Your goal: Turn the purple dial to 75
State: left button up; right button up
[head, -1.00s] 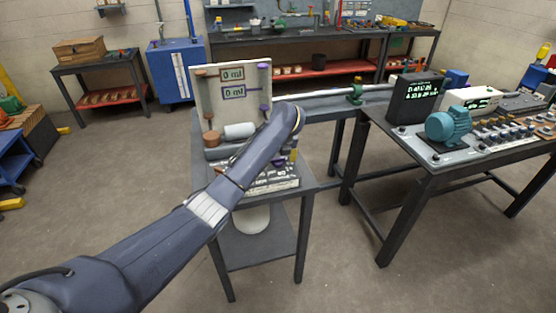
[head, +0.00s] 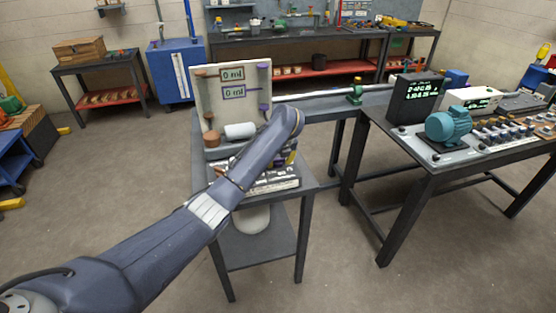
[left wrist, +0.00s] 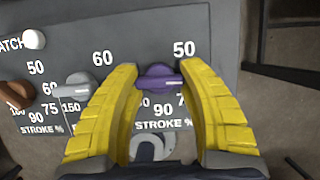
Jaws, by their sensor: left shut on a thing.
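The purple dial (left wrist: 159,82) shows in the left wrist view on a grey panel, between the yellow fingertips of my left gripper (left wrist: 160,74). The gripper is shut on it. The white mark on the dial points to the right in that view. The numbers 60 and 50 show above it, and 90 with STROKE % below; the fingers hide part of the scale. In the head view my left arm hides the dial and most of the gripper. The right gripper is not in view.
In the left wrist view a grey dial (left wrist: 73,87), a brown dial (left wrist: 14,94) and a white button (left wrist: 34,39) sit left of the purple dial. In the head view an upright board (head: 208,91) has two displays reading 0 ml. A bench with a teal motor (head: 452,127) stands right.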

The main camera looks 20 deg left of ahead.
pick_arm(q)
jog(key=shift+a, duration=0.1)
jog(key=shift+c, duration=0.8)
jog(key=shift+m, duration=0.7)
jog(key=shift+a+m+t+h, duration=0.1)
jog(key=shift+m+t+h, duration=0.35)
jog(key=shift+m, duration=0.85)
jog(key=shift+w+r+m+h, duration=0.1)
jog(key=shift+m+h, duration=0.5)
jog(key=shift+m, duration=0.55)
jog(key=shift+r+m+h, duration=0.1)
jog(key=shift+m+h, duration=0.45)
jog(key=shift+m, duration=0.6)
jog(key=o, duration=1.3)
jog(key=shift+f, duration=0.15)
jog(key=v, duration=1.2)
